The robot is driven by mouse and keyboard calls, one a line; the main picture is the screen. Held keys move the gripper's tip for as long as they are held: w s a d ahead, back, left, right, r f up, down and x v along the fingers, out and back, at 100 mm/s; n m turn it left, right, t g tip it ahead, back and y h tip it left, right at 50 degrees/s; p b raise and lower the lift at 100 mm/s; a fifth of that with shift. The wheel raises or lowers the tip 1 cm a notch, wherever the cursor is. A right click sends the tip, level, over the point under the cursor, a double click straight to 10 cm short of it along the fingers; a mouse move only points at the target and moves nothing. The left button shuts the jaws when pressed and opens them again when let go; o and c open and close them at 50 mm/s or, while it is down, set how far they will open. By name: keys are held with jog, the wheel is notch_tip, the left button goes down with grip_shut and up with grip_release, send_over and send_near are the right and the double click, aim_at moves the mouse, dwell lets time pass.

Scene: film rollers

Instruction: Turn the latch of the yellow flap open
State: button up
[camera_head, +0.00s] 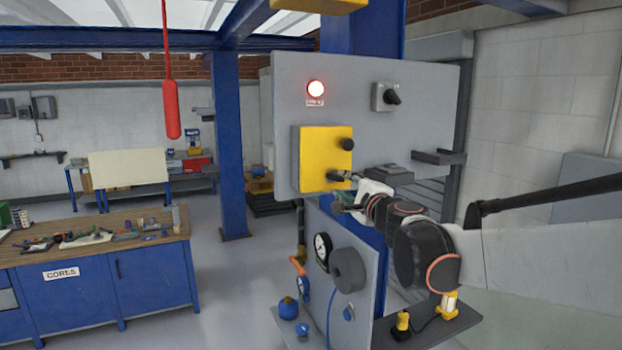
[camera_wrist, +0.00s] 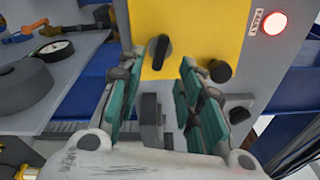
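The yellow flap (camera_head: 318,160) is on the grey upright panel in the head view, lying flat against it. It also fills the top of the wrist view (camera_wrist: 205,25). Its black latch handle (camera_wrist: 160,52) is near the flap's lower right corner as the head view shows it. A round black knob (camera_wrist: 220,71) sits near the flap's upper right corner. My gripper (camera_wrist: 157,68) is open, with green-padded fingers. The latch shows between and beyond the fingertips; I cannot tell whether they touch it. In the head view my gripper (camera_head: 348,180) partly hides the latch.
A lit red lamp (camera_head: 316,89) and a rotary switch (camera_head: 386,97) are above the flap. A small dark ledge (camera_head: 384,172) juts from the panel beside my gripper and shows between the fingers in the wrist view (camera_wrist: 150,122). A gauge (camera_head: 322,250) and grey roller (camera_head: 348,268) are below.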

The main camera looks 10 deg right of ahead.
aim_at(337, 179)
jog(key=w, duration=0.3)
jog(key=w+a, duration=0.1)
jog(key=w, duration=0.2)
jog(key=shift+w+a+p, duration=0.15)
jog(key=shift+w+p, duration=0.15)
jog(key=shift+p, duration=0.1)
grip_shut()
